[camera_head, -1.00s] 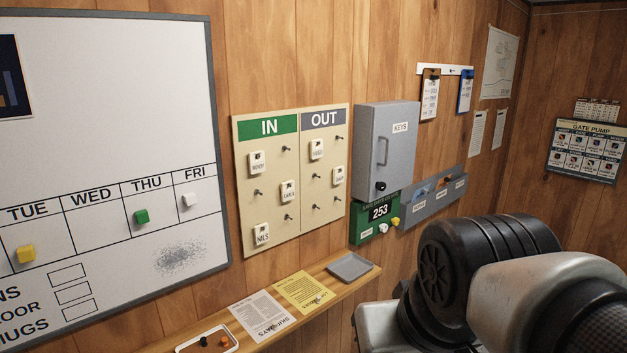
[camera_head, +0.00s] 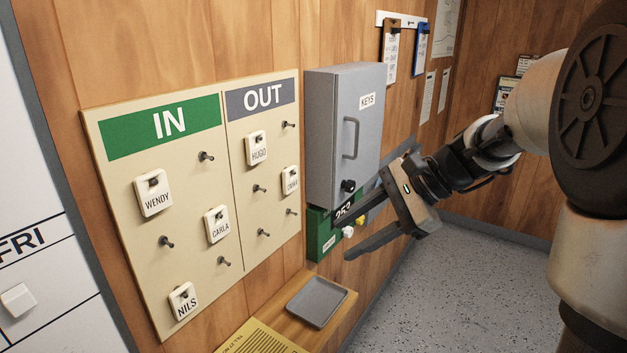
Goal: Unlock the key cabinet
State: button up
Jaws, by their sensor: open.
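The grey key cabinet (camera_head: 326,135), marked KEYS, hangs on the wood wall with its door shut. A vertical bar handle (camera_head: 351,138) is on the door. A black round knob or lock (camera_head: 348,186) sits near the door's lower edge; its turn position is too small to tell. My gripper (camera_head: 343,239) is open with nothing seen between its fingers. It points left, below the black knob, in front of the green panel (camera_head: 319,232) marked 253, and hides part of that panel. I cannot tell whether it touches the panel.
The IN/OUT board (camera_head: 195,200) with name tags on pegs is left of the cabinet. A grey tray (camera_head: 317,302) and a yellow sheet (camera_head: 262,340) lie on the shelf below. Clipboards (camera_head: 391,52) hang behind the cabinet. The speckled floor at right is clear.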

jog(key=w+d+f+m+t+y, duration=0.2)
jog(key=w+d+m+y, duration=0.2)
jog(key=w+d+m, duration=0.4)
jog(key=m+t+y+b, duration=0.1)
jog(key=m+t+y, duration=0.1)
jog(key=m+t, duration=0.4)
send_near(353, 186)
jog(key=p+x, duration=0.1)
jog(key=x, duration=0.7)
jog(key=shift+w+a+f, duration=0.1)
jog(key=shift+w+a, duration=0.15)
jog(key=shift+w, duration=0.1)
jog(key=c, duration=1)
